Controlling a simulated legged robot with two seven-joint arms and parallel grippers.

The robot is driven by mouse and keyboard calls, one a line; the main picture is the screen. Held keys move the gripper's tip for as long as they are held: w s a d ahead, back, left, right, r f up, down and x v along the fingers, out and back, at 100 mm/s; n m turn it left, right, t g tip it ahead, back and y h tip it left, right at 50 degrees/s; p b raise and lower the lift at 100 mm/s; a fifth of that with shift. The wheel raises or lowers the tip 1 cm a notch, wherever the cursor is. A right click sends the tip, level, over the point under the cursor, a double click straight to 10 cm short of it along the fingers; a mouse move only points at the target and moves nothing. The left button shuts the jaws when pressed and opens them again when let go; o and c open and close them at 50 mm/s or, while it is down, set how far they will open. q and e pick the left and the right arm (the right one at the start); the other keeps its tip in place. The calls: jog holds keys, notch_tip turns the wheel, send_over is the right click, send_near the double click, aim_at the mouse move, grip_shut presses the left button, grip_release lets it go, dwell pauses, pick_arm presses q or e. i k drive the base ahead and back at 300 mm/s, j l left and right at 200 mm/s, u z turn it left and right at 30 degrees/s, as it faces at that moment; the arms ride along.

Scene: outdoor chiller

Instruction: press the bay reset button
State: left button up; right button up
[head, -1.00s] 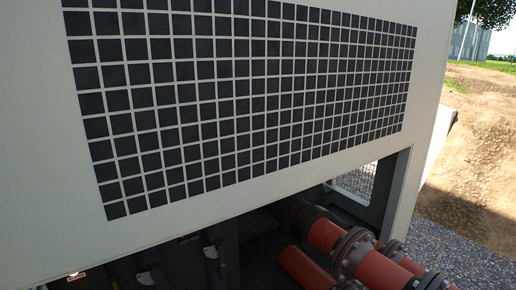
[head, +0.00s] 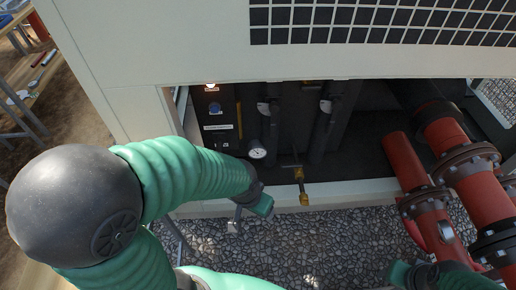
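A blue round button (head: 214,107) shows on a dark control panel (head: 217,136) inside the open bay under the chiller's white housing. Small white labels sit near it, and a lit lamp (head: 210,86) is above it. My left arm, green with a black joint, reaches in from the left. Its gripper (head: 235,222) is below the panel, over the gravel, apart from the button; its fingers are too small to read. My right arm's green and black end (head: 430,274) shows at the bottom right, with its fingers not clearly visible.
A pressure gauge (head: 257,150) and a brass valve (head: 302,186) are right of the panel. Dark vertical pipes stand behind them. Large red flanged pipes (head: 468,165) fill the right side. A wooden table (head: 35,75) with tools is at the far left.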

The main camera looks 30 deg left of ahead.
aim_at(214, 109)
jog(key=u, duration=1.35)
